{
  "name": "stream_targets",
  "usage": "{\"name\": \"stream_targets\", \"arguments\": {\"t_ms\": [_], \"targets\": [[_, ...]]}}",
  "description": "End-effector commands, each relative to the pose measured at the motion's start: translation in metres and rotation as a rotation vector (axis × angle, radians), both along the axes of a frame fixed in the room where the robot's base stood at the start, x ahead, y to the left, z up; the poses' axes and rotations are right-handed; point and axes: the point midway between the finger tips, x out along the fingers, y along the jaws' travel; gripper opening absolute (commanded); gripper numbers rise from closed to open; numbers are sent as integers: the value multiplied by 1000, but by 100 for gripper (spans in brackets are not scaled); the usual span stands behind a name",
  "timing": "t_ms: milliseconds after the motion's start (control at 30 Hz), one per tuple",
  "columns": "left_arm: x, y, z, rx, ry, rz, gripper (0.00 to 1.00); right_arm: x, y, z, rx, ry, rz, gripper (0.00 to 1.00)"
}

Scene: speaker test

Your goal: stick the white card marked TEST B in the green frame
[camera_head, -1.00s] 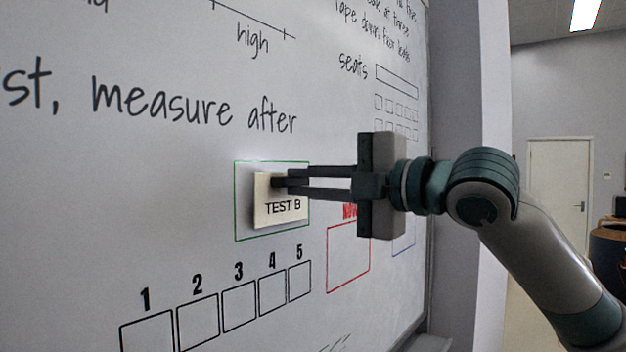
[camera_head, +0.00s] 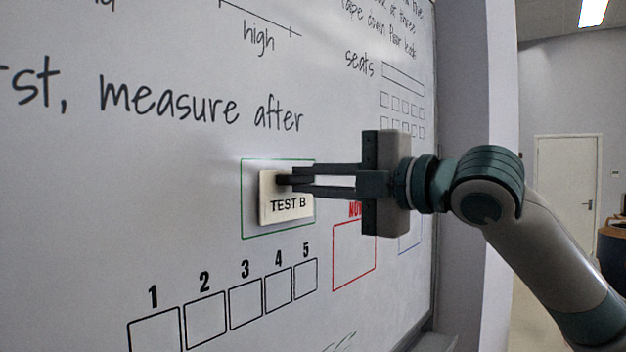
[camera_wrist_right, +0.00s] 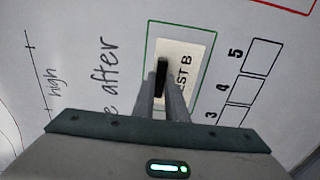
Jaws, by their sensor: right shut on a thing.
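The white card marked TEST B (camera_head: 287,207) is upright in front of the whiteboard, inside the outline of the green frame (camera_head: 242,200) as the head view sees it. In the right wrist view the card (camera_wrist_right: 186,60) also lies within the green frame (camera_wrist_right: 214,60). My right gripper (camera_head: 287,181) is shut on a dark piece at the card's face; its fingers (camera_wrist_right: 162,82) cover part of the card in the wrist view. I cannot tell whether the card touches the board. My left gripper is not in view.
The whiteboard (camera_head: 190,160) carries a red frame (camera_head: 355,283) labelled NOW, partly covered by my right gripper, a blue frame and a row of numbered boxes (camera_head: 245,304). A tray ledge (camera_head: 436,343) runs along its lower edge. A door (camera_head: 567,190) stands far right.

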Motion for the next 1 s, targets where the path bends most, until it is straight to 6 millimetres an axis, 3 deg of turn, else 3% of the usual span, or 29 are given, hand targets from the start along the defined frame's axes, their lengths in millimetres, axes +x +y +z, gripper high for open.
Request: {"name": "stream_targets", "arguments": {"t_ms": [900, 933, 1000], "targets": [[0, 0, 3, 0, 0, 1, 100, 4, 6, 0, 0, 0, 0, 0], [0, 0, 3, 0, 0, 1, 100, 4, 6, 0, 0, 0, 0, 14], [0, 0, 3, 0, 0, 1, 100, 4, 6, 0, 0, 0, 0, 31]]}}
